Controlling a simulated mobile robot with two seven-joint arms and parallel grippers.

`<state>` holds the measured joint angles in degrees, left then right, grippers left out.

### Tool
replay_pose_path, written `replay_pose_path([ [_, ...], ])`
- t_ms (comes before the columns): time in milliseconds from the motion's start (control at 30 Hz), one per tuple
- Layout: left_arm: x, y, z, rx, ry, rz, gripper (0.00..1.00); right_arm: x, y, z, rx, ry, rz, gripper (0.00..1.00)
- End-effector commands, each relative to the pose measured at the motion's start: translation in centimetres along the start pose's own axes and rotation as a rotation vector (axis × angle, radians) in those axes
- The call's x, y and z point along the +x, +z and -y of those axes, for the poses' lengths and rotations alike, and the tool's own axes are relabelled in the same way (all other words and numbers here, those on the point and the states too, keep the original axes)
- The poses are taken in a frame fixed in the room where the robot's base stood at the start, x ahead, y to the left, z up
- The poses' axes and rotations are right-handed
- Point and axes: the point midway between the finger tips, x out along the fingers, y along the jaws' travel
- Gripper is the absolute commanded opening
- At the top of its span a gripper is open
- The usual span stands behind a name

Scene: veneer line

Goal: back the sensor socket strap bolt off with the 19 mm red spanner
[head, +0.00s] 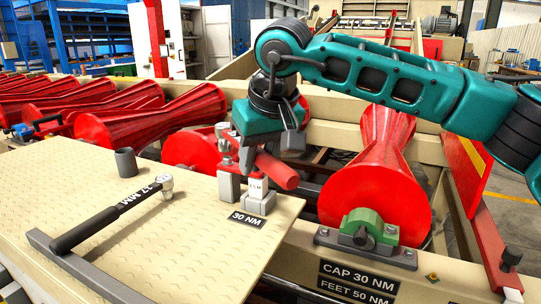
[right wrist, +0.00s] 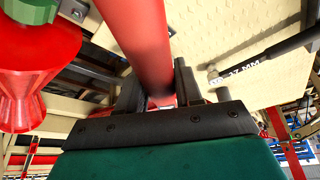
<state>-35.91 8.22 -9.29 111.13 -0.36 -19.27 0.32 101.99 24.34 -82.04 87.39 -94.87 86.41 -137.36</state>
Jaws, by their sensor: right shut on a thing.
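The red spanner shows as a thick red bar (head: 278,172) in the head view, slanting down to the right above the plate's right edge. My right gripper (head: 280,146) is shut on it. In the right wrist view the red bar (right wrist: 146,40) runs up between the two dark fingers (right wrist: 160,92). Small grey blocks with bolts and red parts (head: 228,182) stand at the bar's left end; one likely holds the strap bolt. I cannot tell whether the spanner's jaw is around the bolt, as the gripper and bar cover it. My left gripper is not in view.
A black-handled 17 mm tool (head: 100,220) and a dark grey cup (head: 126,162) lie on the tan plate (head: 150,255). A marked pale block (head: 258,188) stands close by the spanner. Red rollers (head: 375,190) and a green bearing cap (head: 366,230) are to the right.

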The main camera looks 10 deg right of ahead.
Motion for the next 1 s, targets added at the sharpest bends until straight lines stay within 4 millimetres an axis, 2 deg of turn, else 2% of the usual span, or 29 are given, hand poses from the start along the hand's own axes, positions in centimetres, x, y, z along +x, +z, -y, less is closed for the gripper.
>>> replay_pose_path([
  [300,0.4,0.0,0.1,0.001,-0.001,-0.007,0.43,0.1,-0.1,3.3,0.18,0.078,-0.006,0.0],
  [700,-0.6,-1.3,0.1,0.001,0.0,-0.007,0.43,0.6,-1.5,6.9,0.414,0.176,-0.003,0.0],
  [900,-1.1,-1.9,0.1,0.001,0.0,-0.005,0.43,0.9,-2.0,8.3,0.509,0.215,-0.004,0.0],
  [1000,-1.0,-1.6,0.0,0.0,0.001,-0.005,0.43,1.5,-1.8,8.4,0.525,0.221,-0.004,0.0],
])
